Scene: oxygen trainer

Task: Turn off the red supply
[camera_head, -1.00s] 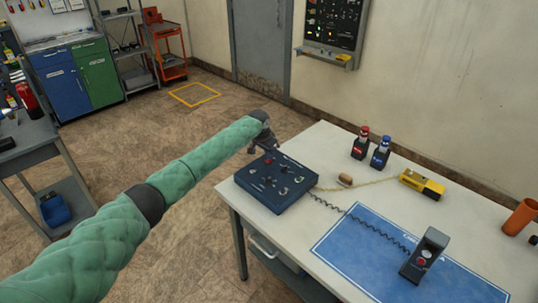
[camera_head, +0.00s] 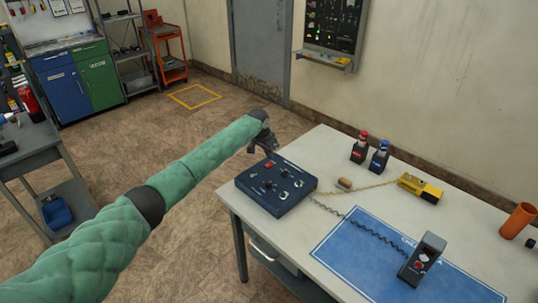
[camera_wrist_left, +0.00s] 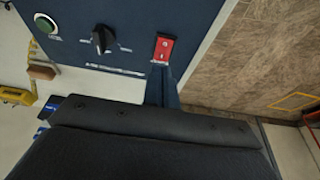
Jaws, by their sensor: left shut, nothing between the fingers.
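A dark blue control box (camera_head: 277,185) with knobs sits at the left end of the white table. A small red switch (camera_head: 269,164) is near its far left corner; it also shows in the left wrist view as a red switch plate (camera_wrist_left: 163,48). My left gripper (camera_head: 266,151) is shut and empty, just above that corner. In the left wrist view its fingertips (camera_wrist_left: 160,80) point at the red switch, close to its lower edge; I cannot tell whether they touch. A black knob (camera_wrist_left: 103,40) and a green button (camera_wrist_left: 46,24) lie beside it. My right gripper is not in view.
A red-topped bottle (camera_head: 360,147) and a blue-topped bottle (camera_head: 380,155) stand behind the box. A yellow device (camera_head: 421,188), a handheld unit (camera_head: 423,259) on a blue mat (camera_head: 345,248) and an orange cup (camera_head: 519,220) lie rightward. A wall panel (camera_head: 334,28) hangs behind.

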